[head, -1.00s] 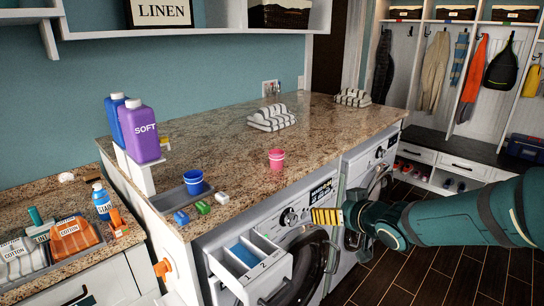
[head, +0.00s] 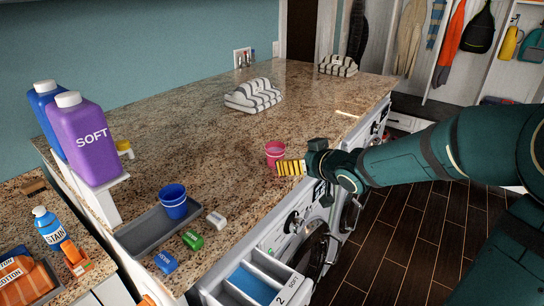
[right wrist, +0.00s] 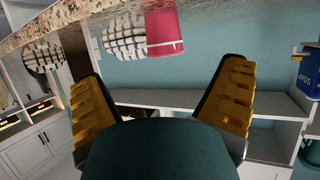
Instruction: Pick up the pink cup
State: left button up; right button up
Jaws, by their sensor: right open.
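The pink cup (head: 275,152) stands upright on the granite counter (head: 215,135), near its front edge. In the head view my right gripper (head: 290,168) has its yellow fingers just right of and in front of the cup. In the right wrist view, which is turned over, the pink cup (right wrist: 164,32) is at the top, ahead of and above the gap between the spread fingers of the right gripper (right wrist: 160,90). That gripper is open and empty. Whether a finger touches the cup is unclear. My left gripper is out of view.
A blue cup (head: 173,200) stands on a grey tray (head: 142,235) left of the pink cup, with small blue, green and white blocks beside it. A purple SOFT bottle (head: 85,140) stands at left. Folded striped towels (head: 252,95) lie behind. The open washer drawer (head: 255,283) juts out below.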

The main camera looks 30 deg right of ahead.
aim_at(280, 157)
jog(key=x, duration=0.6)
jog(key=shift+f+b, duration=0.15)
jog(key=shift+b, duration=0.25)
jog(key=x, duration=0.4)
jog(key=shift+a+f+b, duration=0.15)
jog(key=shift+a+b, duration=0.15)
jog(key=shift+w+f, duration=0.2)
jog(key=shift+w, duration=0.35)
jog(key=c, duration=1.2)
jog(key=shift+r, duration=0.1)
